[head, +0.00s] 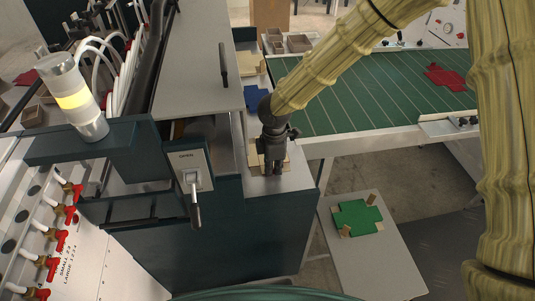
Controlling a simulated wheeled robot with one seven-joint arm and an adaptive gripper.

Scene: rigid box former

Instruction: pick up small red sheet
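A red cross-shaped sheet (447,77) lies flat on the green belt at the upper right. Another red piece (26,77) shows at the far left edge behind the machine; its shape is hard to make out. I cannot tell from size alone which one is the small red sheet. My gripper (273,171) points down over a pale tan sheet (285,155) on the machine's narrow side ledge, well left of and nearer than the red sheet on the belt. Its fingertips look close together, too small and dark to judge. I see no red in them.
A blue sheet (257,98) lies on the ledge behind my gripper. A green cross-shaped sheet (358,217) lies on a low grey table (385,270). Brown boxes (298,43) stand at the back. A lever box (188,172) marked OPEN stands left of my gripper.

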